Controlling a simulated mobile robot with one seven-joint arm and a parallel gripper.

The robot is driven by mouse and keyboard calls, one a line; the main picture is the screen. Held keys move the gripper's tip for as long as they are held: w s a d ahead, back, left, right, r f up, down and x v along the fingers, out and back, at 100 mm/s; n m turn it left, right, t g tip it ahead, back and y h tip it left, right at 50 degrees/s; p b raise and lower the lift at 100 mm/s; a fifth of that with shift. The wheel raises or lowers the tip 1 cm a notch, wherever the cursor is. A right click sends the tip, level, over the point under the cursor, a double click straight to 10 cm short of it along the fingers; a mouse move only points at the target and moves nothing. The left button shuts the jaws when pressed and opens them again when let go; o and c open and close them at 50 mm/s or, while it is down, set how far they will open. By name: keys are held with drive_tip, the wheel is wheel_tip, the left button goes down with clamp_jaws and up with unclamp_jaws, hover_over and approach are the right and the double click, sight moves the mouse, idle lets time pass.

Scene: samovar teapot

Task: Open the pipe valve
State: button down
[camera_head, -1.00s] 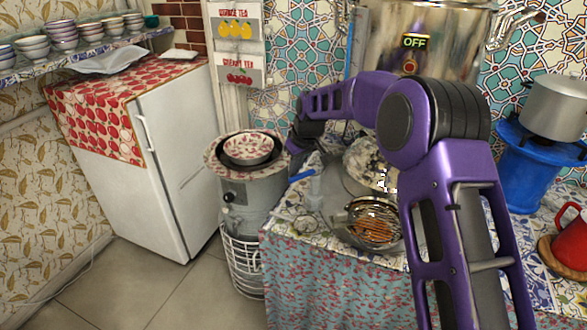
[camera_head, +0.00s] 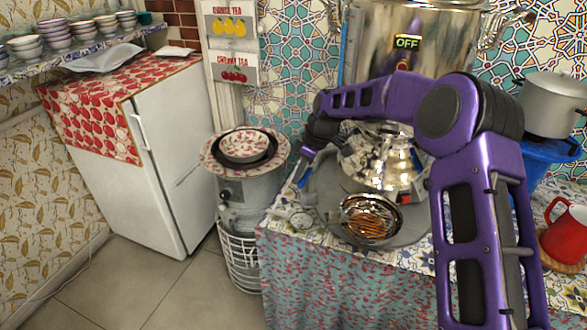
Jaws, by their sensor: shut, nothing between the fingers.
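A small blue bar (camera_head: 303,180), which looks like the handle of the pipe valve, shows at the left edge of the counter and slants steeply. The valve body and any pipe joined to it are too small or hidden to make out. My gripper (camera_head: 304,163) is at the end of my purple arm, pointing down just above the blue bar. It is shut and empty. I cannot tell whether it touches the bar. A large shiny metal vessel (camera_head: 375,55) stands behind, with a sign reading OFF (camera_head: 408,43) in front of it.
A grey bucket-like container with bowls on top (camera_head: 243,145) stands left of the counter. A red mug (camera_head: 566,228) is at the right.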

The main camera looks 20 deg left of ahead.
drive_tip(key=d+n+g+p, duration=0.1)
drive_tip(key=d+n, duration=0.1)
drive_tip(key=n, duration=0.1)
drive_tip(key=shift+s+d+n, duration=0.1)
drive_tip(key=shift+d+n, duration=0.05)
drive_tip(key=shift+n, duration=0.15)
drive_tip(key=d+n, duration=0.1)
drive_tip(key=d+n+g+p, duration=0.1)
drive_tip(key=n, duration=0.1)
drive_tip(key=n+h+p, duration=0.1)
drive_tip(key=n, duration=0.1)
drive_tip(key=shift+w+d+g, duration=0.4)
drive_tip(key=shift+w, duration=0.1)
drive_tip(key=shift+w+a+p, duration=0.45)
drive_tip(key=shift+w+p, duration=0.1)
